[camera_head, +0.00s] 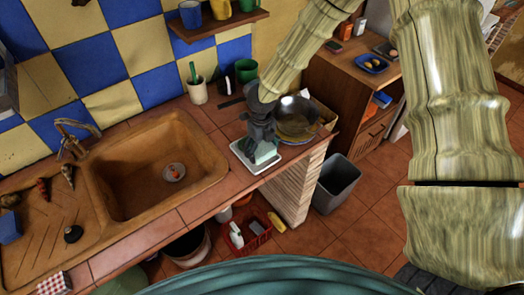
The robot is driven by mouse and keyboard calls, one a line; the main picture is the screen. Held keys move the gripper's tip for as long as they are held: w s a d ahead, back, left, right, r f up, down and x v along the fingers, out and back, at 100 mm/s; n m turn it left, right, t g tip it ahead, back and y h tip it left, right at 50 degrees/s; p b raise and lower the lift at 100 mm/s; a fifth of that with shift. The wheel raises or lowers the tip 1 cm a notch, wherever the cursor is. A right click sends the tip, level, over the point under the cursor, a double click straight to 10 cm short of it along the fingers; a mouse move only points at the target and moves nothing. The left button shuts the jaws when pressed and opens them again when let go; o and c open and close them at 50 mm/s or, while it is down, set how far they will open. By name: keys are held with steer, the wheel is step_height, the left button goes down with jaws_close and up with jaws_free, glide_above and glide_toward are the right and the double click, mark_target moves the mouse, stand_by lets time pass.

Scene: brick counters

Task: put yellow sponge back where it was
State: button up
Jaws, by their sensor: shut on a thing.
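My gripper (260,138) points down over a small white tray (282,167) near the counter's front edge, right of the sink. It is shut on a small block with a pale green face, which I take to be the sponge (265,153). The fingers hide the upper part of the sponge. The sponge is over or in the tray; I cannot tell whether it touches the bottom.
A white cup (197,91) and a dark green mug (246,70) are behind to the left. The sink basin (150,170) lies left. A grey bin (337,184) stands on the floor.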

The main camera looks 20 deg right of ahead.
mark_target(262, 155)
steer(key=shift+w+d+f+p, duration=0.15)
steer(key=shift+f+p, duration=0.8)
steer(key=shift+f, duration=0.8)
steer(key=shift+f, duration=0.2)
steer(key=o, duration=1.1)
steer(key=shift+c, duration=0.2)
steer(key=shift+r+b, duration=2.15)
steer(key=shift+r, duration=4.05)
